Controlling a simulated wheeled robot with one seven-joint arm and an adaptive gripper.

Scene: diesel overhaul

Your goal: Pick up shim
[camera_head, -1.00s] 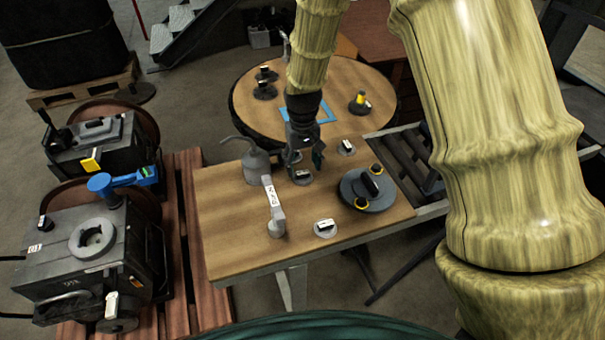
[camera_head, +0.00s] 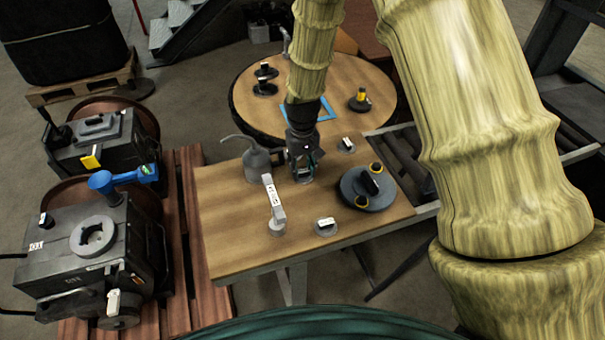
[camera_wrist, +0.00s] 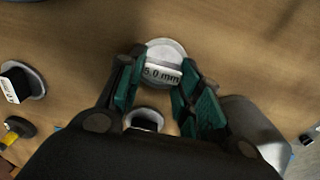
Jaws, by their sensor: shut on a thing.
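My gripper (camera_head: 303,174) is low over the wooden table, behind the middle of its top. In the wrist view my gripper (camera_wrist: 155,82) has its teal fingers closed on the block of a round grey shim (camera_wrist: 167,47) labelled "5.0 mm". The same shim shows only partly under the fingers in the head view (camera_head: 303,181). I cannot tell whether it still touches the table. A similar shim (camera_head: 326,228) lies near the front edge, and another (camera_head: 346,146) lies behind and right of my gripper.
A grey oil can (camera_head: 257,163) stands just left of my gripper. The table's left part is clear. A round table (camera_head: 245,106) stands behind.

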